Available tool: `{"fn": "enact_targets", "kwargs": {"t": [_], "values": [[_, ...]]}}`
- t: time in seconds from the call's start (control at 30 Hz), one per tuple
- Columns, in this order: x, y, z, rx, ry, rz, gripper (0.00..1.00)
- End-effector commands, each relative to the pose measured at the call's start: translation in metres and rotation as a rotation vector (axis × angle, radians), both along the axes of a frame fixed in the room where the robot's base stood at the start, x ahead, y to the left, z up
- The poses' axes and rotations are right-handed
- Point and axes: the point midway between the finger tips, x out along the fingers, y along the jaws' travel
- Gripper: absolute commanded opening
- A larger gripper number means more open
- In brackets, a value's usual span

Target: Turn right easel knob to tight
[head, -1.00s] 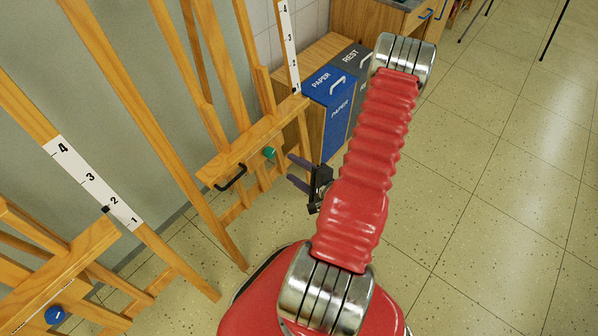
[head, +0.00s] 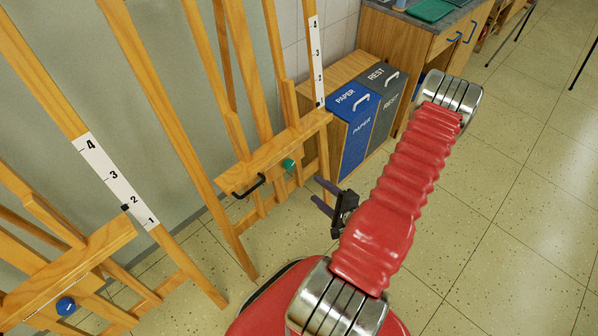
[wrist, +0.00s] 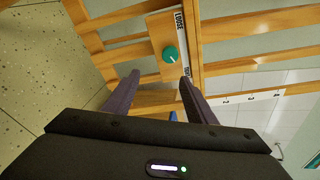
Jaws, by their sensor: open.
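The right easel (head: 237,172) is wooden and has a round green knob (head: 289,164) below its ledge. A short pale mark shows on the knob. My gripper (head: 316,189) is open and empty, its two purple fingers pointing at the easel, apart from the knob and to its lower right. In the wrist view my gripper (wrist: 159,76) has its fingertips just below the knob.
A left easel (head: 95,250) with a blue knob (head: 66,306) stands at the near left. A black handle (head: 249,187) hangs beside the green knob. Blue PAPER (head: 356,135) and grey REST (head: 390,100) bins stand behind the right easel.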

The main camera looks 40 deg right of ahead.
Motion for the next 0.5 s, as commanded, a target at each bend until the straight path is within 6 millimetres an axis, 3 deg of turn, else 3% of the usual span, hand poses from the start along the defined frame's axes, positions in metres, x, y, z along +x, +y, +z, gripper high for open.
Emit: {"fn": "enact_targets", "kwargs": {"t": [0.1, 0.5], "values": [[-0.002, -0.007, -0.012, -0.095, -0.019, 0.038, 0.51], [-0.002, -0.018, -0.029, -0.617, -0.08, 0.207, 0.51]]}}
